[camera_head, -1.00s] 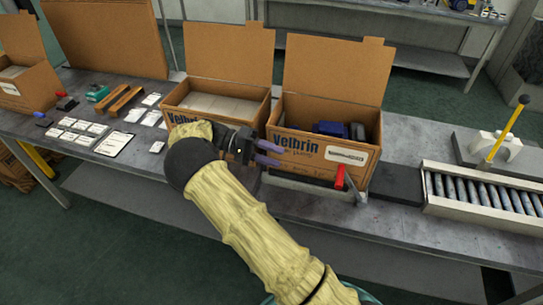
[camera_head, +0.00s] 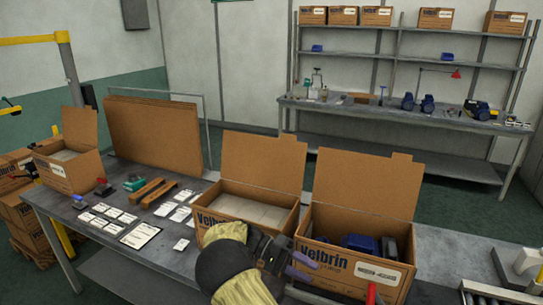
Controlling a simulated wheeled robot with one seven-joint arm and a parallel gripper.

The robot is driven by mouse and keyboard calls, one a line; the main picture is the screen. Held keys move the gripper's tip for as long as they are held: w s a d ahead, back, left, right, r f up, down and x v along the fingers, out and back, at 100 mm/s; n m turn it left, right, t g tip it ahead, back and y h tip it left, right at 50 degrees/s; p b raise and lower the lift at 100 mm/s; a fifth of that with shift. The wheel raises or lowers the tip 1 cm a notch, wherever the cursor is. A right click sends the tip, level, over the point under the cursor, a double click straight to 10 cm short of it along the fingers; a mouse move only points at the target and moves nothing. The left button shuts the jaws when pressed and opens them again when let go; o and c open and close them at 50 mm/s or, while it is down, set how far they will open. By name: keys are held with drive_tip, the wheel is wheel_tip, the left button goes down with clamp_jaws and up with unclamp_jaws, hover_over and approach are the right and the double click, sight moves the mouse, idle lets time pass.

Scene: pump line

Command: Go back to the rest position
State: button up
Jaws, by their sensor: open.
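My gripper (camera_head: 294,266) is at the lower middle of the head view, at the end of my arm in its pale yellow cover. Its purple fingers are apart and hold nothing that I can see. It is in front of the gap between two open Velbrin boxes. The right box (camera_head: 325,258) holds a blue and dark pump (camera_head: 362,243), partly hidden by the front wall. The left box (camera_head: 215,197) shows a pale grey divider or pad (camera_head: 243,207) inside. My arm hides part of the left box's front.
Labels (camera_head: 122,216), a clipboard (camera_head: 140,235), brown wooden pieces (camera_head: 146,188) and a green tool (camera_head: 134,182) lie on the grey table. Flat cardboard (camera_head: 155,133) stands behind. A red handle (camera_head: 372,293) is before the right box. A bench (camera_head: 350,112) and shelves are farther back.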

drive_tip(key=s+d+r+n+t+y+p, duration=0.2)
drive_tip(key=s+d+n+y+p, duration=0.1)
drive_tip(key=s+d+y, duration=0.45)
drive_tip(key=s+a+r+n+t+y+p, duration=0.1)
drive_tip(key=s+a+r+t+y+p, duration=0.1)
drive_tip(key=s+r+t+y, duration=0.4)
drive_tip(key=s+r+t+p, duration=0.1)
drive_tip(key=s, duration=0.3)
drive_tip(key=shift+s, duration=0.4)
drive_tip(key=shift+a, duration=0.1)
drive_tip(key=shift+c, duration=0.5)
